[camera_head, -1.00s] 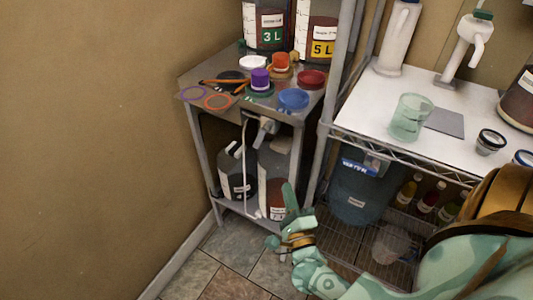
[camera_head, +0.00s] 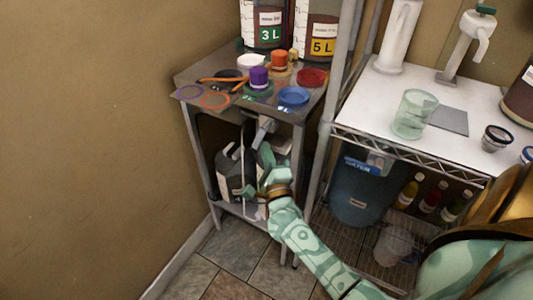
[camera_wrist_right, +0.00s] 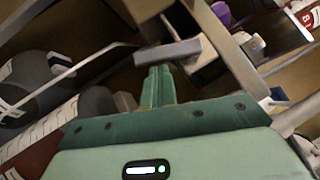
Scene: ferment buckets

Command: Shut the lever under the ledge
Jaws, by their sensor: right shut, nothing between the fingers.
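The grey lever (camera_head: 264,129) hangs at a slant under the front edge of the small metal table, the ledge (camera_head: 222,111). In the right wrist view a grey bar (camera_wrist_right: 168,52), which looks like the lever, lies across just beyond my fingertips. I cannot tell whether they touch it. My right gripper (camera_head: 264,176) is below the lever, in front of the jugs under the table. Its fingers are together and empty in the right wrist view (camera_wrist_right: 158,80). My left gripper is not in view.
Jugs (camera_head: 234,172) stand on the lower shelf, with a pale tube (camera_head: 243,170) hanging beside them. A table leg and a rack post (camera_head: 327,135) stand close to the right. Lids and caps, such as a blue lid (camera_head: 293,96), cover the table top. The floor in front is clear.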

